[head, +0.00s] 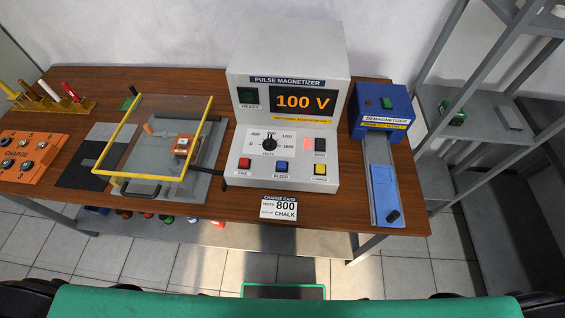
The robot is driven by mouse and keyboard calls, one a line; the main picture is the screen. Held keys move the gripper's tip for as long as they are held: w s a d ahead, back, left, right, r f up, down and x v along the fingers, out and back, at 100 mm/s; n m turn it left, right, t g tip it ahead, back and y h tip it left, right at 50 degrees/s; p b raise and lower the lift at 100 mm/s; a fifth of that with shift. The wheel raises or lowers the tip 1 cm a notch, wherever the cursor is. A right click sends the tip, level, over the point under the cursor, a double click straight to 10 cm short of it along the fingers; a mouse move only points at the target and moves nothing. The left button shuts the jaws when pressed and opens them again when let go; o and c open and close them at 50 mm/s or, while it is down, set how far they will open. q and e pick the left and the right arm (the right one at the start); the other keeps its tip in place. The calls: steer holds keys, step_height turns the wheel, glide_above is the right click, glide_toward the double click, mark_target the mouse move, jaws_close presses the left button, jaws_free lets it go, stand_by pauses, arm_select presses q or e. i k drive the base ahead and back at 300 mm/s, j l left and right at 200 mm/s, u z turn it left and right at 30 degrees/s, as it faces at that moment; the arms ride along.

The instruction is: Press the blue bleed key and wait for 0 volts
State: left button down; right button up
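The pulse magnetizer (285,110) is a light grey box standing on the wooden bench. Its display (301,101) reads 100 V in orange. The blue bleed key (281,167) sits on the sloped front panel, between a red key (244,163) on the left and a yellow key (320,169) on the right. Nothing touches or covers the blue key. A voltage dial (269,144) and a black switch (320,144) are above the keys. The ready window (248,95) looks dark green. Neither of my grippers shows in the head view.
A yellow-edged clear guard (158,178) covers a fixture to the left. An orange charge box (30,159) and a pen rack (52,104) stand further left. A blue demagnetizer (381,108) is on the right.

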mark_target(281, 165)
steer(key=z, duration=1.5)
steer(key=k+j+z, duration=0.1)
steer(key=k+z, duration=0.2)
steer(key=z, duration=0.15)
steer(key=k+j, duration=0.1)
steer(key=k, duration=0.5)
